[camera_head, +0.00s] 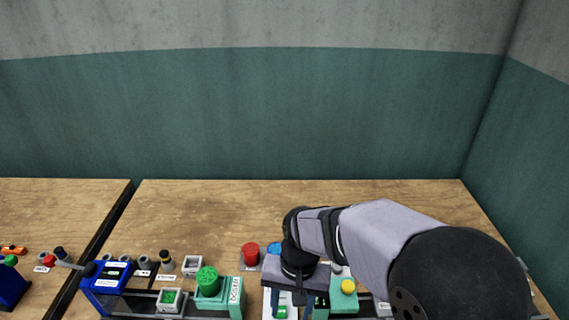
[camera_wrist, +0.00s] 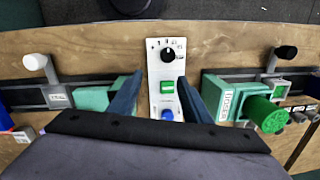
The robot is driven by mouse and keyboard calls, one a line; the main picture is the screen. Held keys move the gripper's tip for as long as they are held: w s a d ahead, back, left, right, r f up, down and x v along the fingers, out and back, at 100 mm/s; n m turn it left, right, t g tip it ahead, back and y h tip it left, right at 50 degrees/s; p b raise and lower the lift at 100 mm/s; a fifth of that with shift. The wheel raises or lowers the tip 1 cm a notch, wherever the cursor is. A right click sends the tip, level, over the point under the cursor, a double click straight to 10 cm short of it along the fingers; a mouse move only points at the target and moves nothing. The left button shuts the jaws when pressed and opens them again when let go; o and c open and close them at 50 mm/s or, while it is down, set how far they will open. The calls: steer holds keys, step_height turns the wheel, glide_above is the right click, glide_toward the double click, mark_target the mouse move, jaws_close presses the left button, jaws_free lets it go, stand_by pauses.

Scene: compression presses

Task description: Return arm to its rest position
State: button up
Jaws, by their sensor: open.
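My arm (camera_head: 385,235) reaches in from the right in the head view and bends down over the bench. My gripper (camera_wrist: 160,86) is open and empty, with its two dark blue fingers apart. I cannot tell how high the fingers are above the panel. In the head view my gripper (camera_head: 291,305) is partly hidden by my wrist, at the bottom edge.
A teal press with a green knob (camera_head: 207,280) stands left of my gripper. Red (camera_head: 250,250) and blue (camera_head: 274,248) buttons sit close behind my wrist. A teal block with a yellow knob (camera_head: 348,286) is close on the right. The back of the wooden bench (camera_head: 220,208) is clear.

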steer(key=s+d+r+n+p, duration=0.1)
steer(key=s+d, duration=0.2)
steer(key=d, duration=0.4)
steer(key=s+d+r+n+p, duration=0.1)
steer(key=s+d, duration=0.3)
steer(key=d, duration=0.2)
step_height(320, 180, up, 15)
steer(key=p, duration=1.6)
steer(key=shift+d+r+t+h, duration=0.2)
steer(key=shift+t+h, duration=0.1)
steer(key=shift+h, duration=0.1)
steer(key=shift+f, duration=0.1)
step_height(320, 180, down, 5)
steer(key=b, duration=0.5)
steer(key=shift+f, duration=0.1)
